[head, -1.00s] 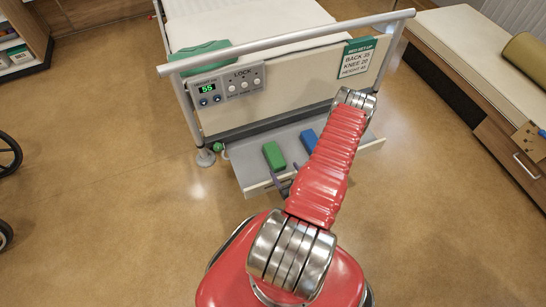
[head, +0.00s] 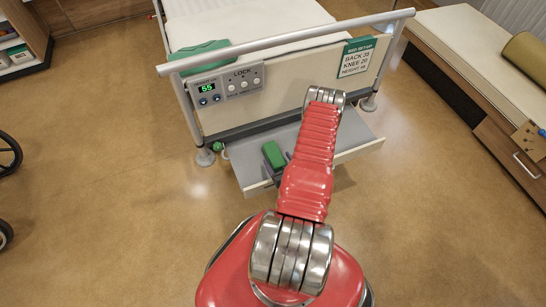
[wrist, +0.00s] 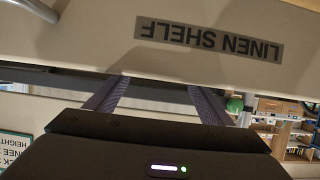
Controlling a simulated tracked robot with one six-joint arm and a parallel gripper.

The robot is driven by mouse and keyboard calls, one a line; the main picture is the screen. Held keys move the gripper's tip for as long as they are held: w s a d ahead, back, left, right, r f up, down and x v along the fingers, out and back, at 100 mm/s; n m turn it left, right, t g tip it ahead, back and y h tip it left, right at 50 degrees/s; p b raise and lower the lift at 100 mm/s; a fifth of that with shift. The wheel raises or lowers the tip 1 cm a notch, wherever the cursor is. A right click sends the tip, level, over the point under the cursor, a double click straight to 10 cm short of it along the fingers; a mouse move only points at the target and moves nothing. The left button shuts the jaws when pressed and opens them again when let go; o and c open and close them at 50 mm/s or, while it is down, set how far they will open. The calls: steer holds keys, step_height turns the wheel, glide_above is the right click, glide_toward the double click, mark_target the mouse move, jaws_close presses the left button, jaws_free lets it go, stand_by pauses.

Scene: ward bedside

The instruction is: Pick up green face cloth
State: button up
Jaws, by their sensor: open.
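A green folded cloth (head: 273,152) lies on the pulled-out linen shelf (head: 245,168) below the bed's end in the head view. My gripper, at the shelf's front left near the cloth's near end, is mostly hidden there by my arm. In the wrist view my gripper (wrist: 155,90) is open, its two dark fingers apart with nothing seen between them. The shelf front, with an upside-down label "LINEN SHELF" (wrist: 210,38), fills the upper part of that view. The green cloth is not recognisable in the wrist view.
The bed's end board (head: 285,85) and its rail (head: 290,40) stand above the shelf. Another green item (head: 205,57) lies at the bed's left end. A bench (head: 470,55) stands at the right. A dark wheel (head: 8,153) is at the left edge.

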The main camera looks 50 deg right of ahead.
mark_target(275, 156)
steer(key=shift+w+d, duration=0.1)
steer(key=shift+x, duration=2.55)
steer(key=shift+f, duration=0.1)
steer(key=c, duration=1.1)
